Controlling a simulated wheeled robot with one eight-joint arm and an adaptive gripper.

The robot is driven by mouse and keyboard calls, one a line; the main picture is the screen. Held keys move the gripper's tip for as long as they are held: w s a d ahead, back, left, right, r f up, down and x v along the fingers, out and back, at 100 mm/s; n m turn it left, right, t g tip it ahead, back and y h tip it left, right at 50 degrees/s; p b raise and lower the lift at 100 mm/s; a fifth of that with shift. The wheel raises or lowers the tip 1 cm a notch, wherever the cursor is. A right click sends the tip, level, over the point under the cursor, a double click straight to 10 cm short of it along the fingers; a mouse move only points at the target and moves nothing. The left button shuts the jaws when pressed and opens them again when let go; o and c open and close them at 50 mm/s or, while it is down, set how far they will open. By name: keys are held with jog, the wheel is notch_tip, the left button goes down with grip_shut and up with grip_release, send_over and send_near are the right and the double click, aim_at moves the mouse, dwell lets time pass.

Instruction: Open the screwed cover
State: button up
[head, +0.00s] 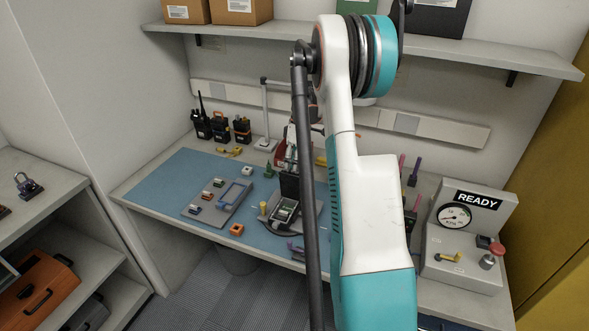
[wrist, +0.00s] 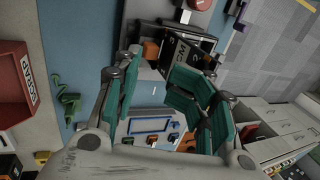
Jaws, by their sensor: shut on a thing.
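A dark handheld device with a lit screen (head: 285,210) lies at a tilt on a grey fixture on the blue mat, in the head view. A black block-shaped part (head: 290,186) stands right behind it. In the wrist view a black boxy device (wrist: 182,52) with pale lettering is at the fingertips. My gripper (wrist: 160,66) has teal pads on both sides and appears closed on this black device. The exact contact is partly hidden by the pads. My white and teal arm hides much of the middle of the bench in the head view. I cannot make out the screwed cover or its screws.
A grey tray with small coloured parts and a blue frame (head: 233,192) lies left of the fixture. An orange block (head: 236,229) is near the front edge. A gauge box marked READY (head: 470,228) is at the right.

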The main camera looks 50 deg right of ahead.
jog(key=shift+w+d+r, duration=0.1)
dwell(0.5)
jog(key=s+v, duration=0.1)
jog(key=v, duration=0.6)
jog(key=shift+w+r, duration=0.4)
jog(key=shift+w, duration=0.1)
